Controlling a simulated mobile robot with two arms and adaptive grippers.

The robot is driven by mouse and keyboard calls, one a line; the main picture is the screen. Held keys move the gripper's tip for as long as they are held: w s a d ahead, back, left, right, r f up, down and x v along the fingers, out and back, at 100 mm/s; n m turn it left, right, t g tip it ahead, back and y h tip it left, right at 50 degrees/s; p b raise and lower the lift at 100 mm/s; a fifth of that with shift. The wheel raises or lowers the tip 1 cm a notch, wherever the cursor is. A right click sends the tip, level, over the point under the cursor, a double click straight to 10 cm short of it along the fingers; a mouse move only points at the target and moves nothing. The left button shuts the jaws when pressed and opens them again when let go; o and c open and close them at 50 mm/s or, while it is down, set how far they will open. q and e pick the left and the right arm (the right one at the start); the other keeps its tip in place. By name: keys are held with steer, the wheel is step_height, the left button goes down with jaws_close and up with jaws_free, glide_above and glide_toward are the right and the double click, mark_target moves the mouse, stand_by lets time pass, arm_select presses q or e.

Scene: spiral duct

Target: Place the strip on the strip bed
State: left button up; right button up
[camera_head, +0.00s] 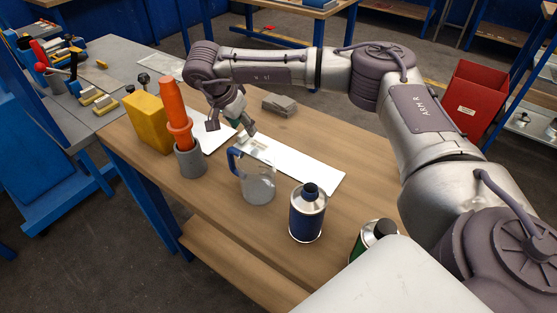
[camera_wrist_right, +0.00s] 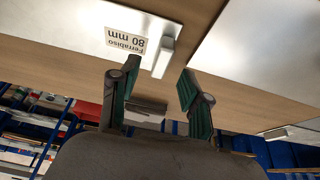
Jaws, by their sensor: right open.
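A flat pale strip (camera_head: 310,172) lies on the wooden bench, with a label at its far-left end. In the right wrist view a labelled pale sheet (camera_wrist_right: 75,20), marked "Ferrabiso 80 mm", has a raised grey bar (camera_wrist_right: 168,52) at its edge. My right gripper (camera_head: 232,124) is open and empty above the labelled end. In the wrist view its fingertips (camera_wrist_right: 158,76) are apart, with the bar's end between them in the picture; contact is not clear. A second pale sheet (camera_head: 212,138) lies left of the strip, partly behind the gripper. I cannot tell which surface is the strip bed.
A blue-handled clear jug (camera_head: 258,188) overlaps the strip's near edge in view. A blue can (camera_head: 308,215), an orange nozzle (camera_head: 175,110) in a grey cup (camera_head: 190,162), a yellow block (camera_head: 148,125) and a grey block (camera_head: 278,104) stand around. A red bin (camera_head: 473,100) is behind my right arm.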

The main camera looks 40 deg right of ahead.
steer(key=b+x, duration=0.1)
steer(key=x, duration=0.1)
steer(key=shift+d+f, duration=0.1)
steer(key=shift+f, duration=0.2)
steer(key=shift+r, duration=0.15)
steer(key=shift+c, duration=0.7)
jaws_close()
